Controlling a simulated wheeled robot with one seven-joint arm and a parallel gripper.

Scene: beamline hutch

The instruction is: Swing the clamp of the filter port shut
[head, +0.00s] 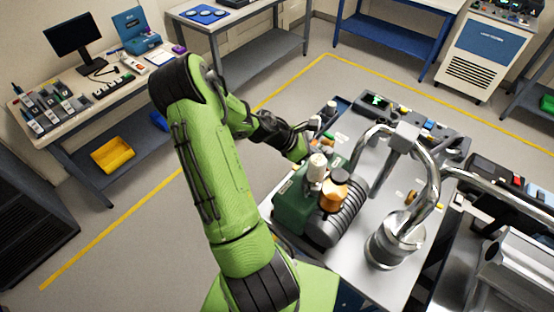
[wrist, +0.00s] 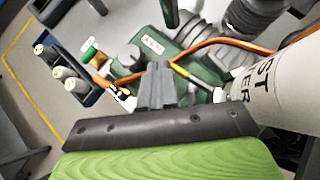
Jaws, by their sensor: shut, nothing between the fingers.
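My gripper (wrist: 159,70) is shut and empty in the wrist view, its dark fingers pointing at the green pump (wrist: 150,42). A white filter canister (wrist: 275,85) with black lettering is close on the right, apart from the fingertips. A thin rod with a yellow part (wrist: 188,73) runs from near the fingertips toward the canister's end; I cannot tell whether it belongs to the clamp. The clamp itself is not clearly made out. In the head view the green pump (head: 290,205) stands on the cart with the pale canister (head: 317,168) on top; my fingers are not clear there.
Copper-coloured tubing (wrist: 225,42) crosses the pump. A dark bin with pale bottles (wrist: 65,72) lies left. In the head view, a bent steel pipe (head: 432,180) and a steel cylinder (head: 395,240) stand to the right on the cart (head: 345,275). Floor left of my arm is free.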

